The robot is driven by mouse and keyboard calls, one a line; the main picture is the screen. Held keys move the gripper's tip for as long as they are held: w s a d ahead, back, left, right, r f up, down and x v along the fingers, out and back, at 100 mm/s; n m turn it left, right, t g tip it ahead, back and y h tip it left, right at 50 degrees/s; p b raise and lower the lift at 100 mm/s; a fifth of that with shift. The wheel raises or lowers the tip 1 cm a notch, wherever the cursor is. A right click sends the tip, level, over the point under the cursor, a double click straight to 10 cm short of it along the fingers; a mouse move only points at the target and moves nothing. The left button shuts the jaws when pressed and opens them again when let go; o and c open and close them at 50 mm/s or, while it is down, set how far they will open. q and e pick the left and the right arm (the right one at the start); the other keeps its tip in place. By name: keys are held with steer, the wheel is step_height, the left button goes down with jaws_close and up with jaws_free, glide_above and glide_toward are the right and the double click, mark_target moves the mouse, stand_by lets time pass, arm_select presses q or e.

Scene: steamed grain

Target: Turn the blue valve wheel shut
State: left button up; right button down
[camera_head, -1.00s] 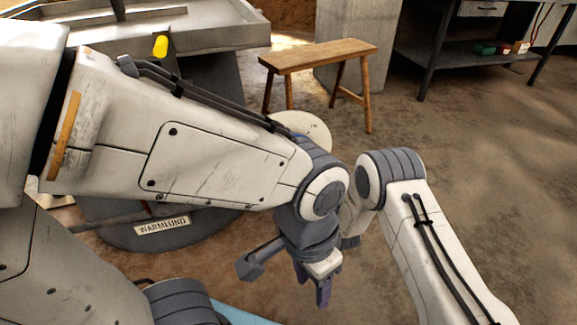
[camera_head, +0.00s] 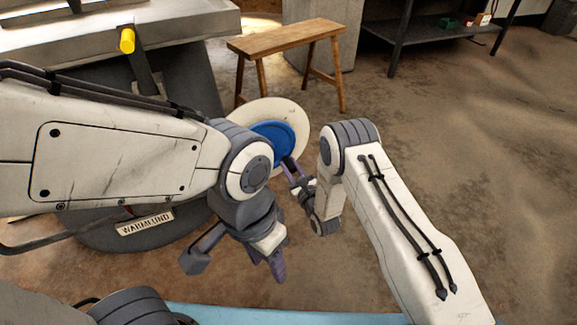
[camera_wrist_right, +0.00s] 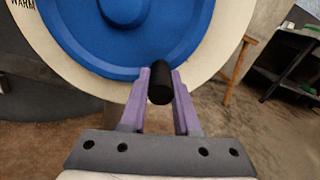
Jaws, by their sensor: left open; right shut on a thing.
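The blue valve wheel (camera_head: 272,140) sits in front of a round cream plate (camera_head: 293,116), partly behind my left arm in the head view. The wheel also fills the upper part of the right wrist view (camera_wrist_right: 125,58). My right gripper (camera_head: 288,166) is at the wheel's lower right edge. In the right wrist view its purple fingers (camera_wrist_right: 160,75) are shut on a black knob (camera_wrist_right: 160,88) at the wheel's lower rim. My left gripper (camera_head: 277,266) is open and empty, hanging lower and nearer, apart from the wheel.
A wooden bench (camera_head: 290,38) stands behind the wheel. A grey metal basin (camera_head: 190,22) with a yellow-ended lever (camera_head: 127,40) is at upper left. A dark base with a WARMLUND label (camera_head: 145,221) is below. Open floor (camera_head: 480,150) lies to the right.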

steer(key=c, duration=0.7)
jaws_free()
steer(key=shift+a+r, duration=0.35)
steer(key=shift+r, duration=0.05)
steer(key=shift+o, duration=0.2)
steer(key=shift+d+f, duration=0.1)
steer(key=shift+d, duration=0.05)
steer(key=shift+s+d, duration=0.15)
steer(key=shift+s, duration=0.1)
steer(key=p+v, duration=0.3)
steer(key=v, duration=0.7)
steer(key=shift+p, duration=0.3)
steer(key=shift+f, duration=0.15)
